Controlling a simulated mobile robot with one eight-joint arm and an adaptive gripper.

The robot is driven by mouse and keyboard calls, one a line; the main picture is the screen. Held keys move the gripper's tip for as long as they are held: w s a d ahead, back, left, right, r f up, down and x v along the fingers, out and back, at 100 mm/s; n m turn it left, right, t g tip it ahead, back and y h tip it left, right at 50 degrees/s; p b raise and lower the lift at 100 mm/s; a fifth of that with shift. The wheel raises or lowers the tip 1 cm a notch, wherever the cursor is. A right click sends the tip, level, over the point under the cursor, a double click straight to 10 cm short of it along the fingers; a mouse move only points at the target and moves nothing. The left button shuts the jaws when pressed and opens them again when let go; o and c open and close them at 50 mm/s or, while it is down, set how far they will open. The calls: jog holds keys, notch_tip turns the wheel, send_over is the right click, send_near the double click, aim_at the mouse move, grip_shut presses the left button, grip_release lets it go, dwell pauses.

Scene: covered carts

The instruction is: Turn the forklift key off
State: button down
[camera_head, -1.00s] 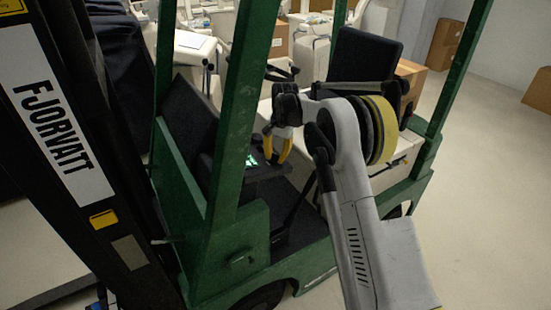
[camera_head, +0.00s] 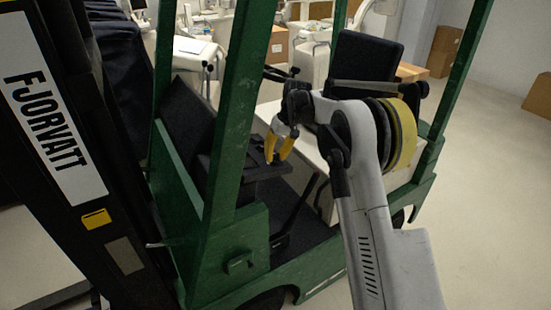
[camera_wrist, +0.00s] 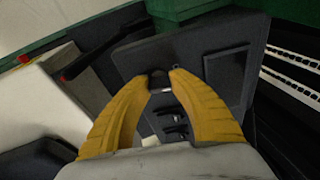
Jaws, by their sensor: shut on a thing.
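The green forklift (camera_head: 222,150) stands in front of me with its dark dashboard (camera_wrist: 195,47) inside the frame. My gripper (camera_head: 277,158), with yellow fingers, is at the dashboard. In the wrist view its fingertips (camera_wrist: 161,78) are closed around the small dark key (camera_wrist: 159,80). The fingers cover part of the key, so its exact angle is hard to tell. The dashboard display (camera_wrist: 228,74) to the right of the key is dark.
Several small black levers (camera_wrist: 173,122) sit close below the key, between my fingers. A green post (camera_head: 246,90) rises left of my gripper. The black seat (camera_head: 364,66) is behind my arm. Cardboard boxes (camera_head: 447,45) stand at the back.

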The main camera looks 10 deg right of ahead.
jog(key=shift+n, duration=0.7)
jog(key=c, duration=1.1)
grip_release()
jog(key=shift+w, duration=0.1)
jog(key=shift+c, duration=0.2)
jog(key=v, duration=1.2)
jog(key=shift+d, duration=0.15)
